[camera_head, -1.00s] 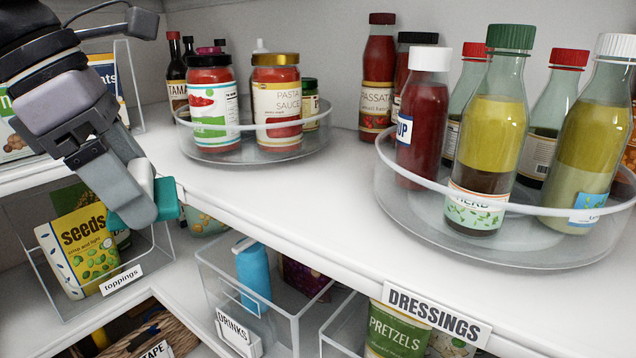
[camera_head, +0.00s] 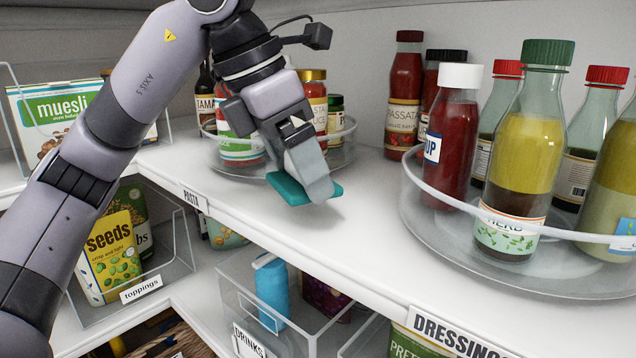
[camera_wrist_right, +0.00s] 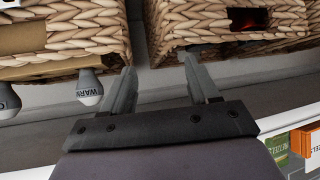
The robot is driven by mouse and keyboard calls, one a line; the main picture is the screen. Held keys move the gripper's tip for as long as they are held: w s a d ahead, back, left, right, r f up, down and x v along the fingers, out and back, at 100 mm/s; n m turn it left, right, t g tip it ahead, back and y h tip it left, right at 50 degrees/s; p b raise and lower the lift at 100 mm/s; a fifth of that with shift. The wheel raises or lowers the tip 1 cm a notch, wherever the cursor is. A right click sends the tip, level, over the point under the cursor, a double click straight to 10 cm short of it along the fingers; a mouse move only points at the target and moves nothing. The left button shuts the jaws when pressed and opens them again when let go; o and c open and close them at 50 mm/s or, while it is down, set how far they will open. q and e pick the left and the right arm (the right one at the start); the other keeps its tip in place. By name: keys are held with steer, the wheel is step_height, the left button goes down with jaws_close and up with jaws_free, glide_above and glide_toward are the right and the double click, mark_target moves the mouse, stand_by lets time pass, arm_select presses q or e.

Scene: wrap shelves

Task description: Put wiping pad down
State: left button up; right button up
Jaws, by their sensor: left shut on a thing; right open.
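The wiping pad (camera_head: 291,190) is a flat teal pad. My left gripper (camera_head: 315,190) is shut on it and holds it low, at or just above the white upper shelf (camera_head: 350,232); I cannot tell if the pad touches the shelf. The gripper is in front of the left turntable and hides part of its jars. My right gripper (camera_wrist_right: 160,85) shows in the right wrist view, open and empty, with wicker baskets beyond its fingers.
The left turntable (camera_head: 240,170) holds jars and bottles. The right turntable (camera_head: 425,215) holds dressing bottles. Bare shelf lies between them. Clear bins labelled toppings (camera_head: 172,275) and drinks (camera_head: 232,300) sit below. The right wrist view shows wicker baskets (camera_wrist_right: 60,30) and light bulbs (camera_wrist_right: 89,88).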

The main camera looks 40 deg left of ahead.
mark_target(317, 214)
arm_select(q)
steer(key=shift+w+d+r, duration=0.1)
steer(key=shift+w+d, duration=0.15)
steer(key=shift+w, duration=0.2)
steer(key=shift+w+d, duration=0.2)
steer(key=shift+w, duration=0.25)
steer(key=shift+w+d+p, duration=0.2)
steer(key=shift+w+p, duration=0.2)
steer(key=shift+p, duration=0.05)
step_height(317, 214, down, 4)
steer(key=b, duration=0.3)
steer(key=shift+r, duration=0.1)
steer(key=shift+s+f+b, duration=0.1)
steer(key=shift+f+b, duration=0.4)
steer(key=shift+b, duration=0.15)
steer(key=o, duration=0.7)
steer(key=shift+o, duration=0.2)
steer(key=shift+f, duration=0.1)
steer(key=shift+s, duration=0.1)
